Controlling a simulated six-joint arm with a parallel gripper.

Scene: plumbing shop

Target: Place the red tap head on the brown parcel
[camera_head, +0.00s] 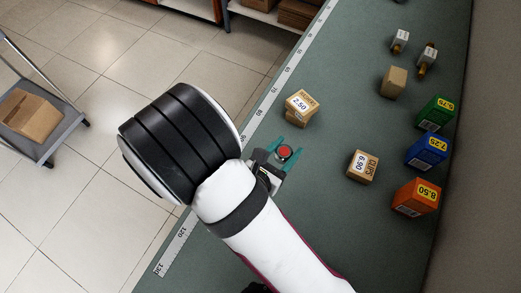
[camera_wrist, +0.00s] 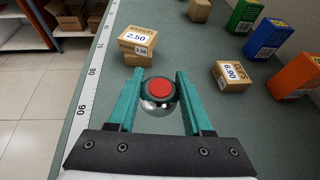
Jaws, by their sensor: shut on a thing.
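The red tap head (camera_head: 284,152) has a red top on a rounded chrome body. My gripper (camera_head: 287,150) has teal fingers, shut on the tap head, one on each side. In the wrist view the tap head (camera_wrist: 159,92) sits between the fingertips (camera_wrist: 159,88). Its underside is hidden, and I cannot tell its height above the bench. A plain brown parcel (camera_head: 393,82) stands on the bench at the upper right, apart from my gripper. Part of it shows at the top edge of the wrist view (camera_wrist: 200,10).
Two stacked cartons labelled 2.50 (camera_head: 301,107) stand just beyond my gripper. A carton labelled 6.90 (camera_head: 362,166) is to the right. Green (camera_head: 434,113), blue (camera_head: 426,151) and orange (camera_head: 416,197) boxes line the right side. Two small labelled fittings (camera_head: 427,58) stand behind the parcel.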

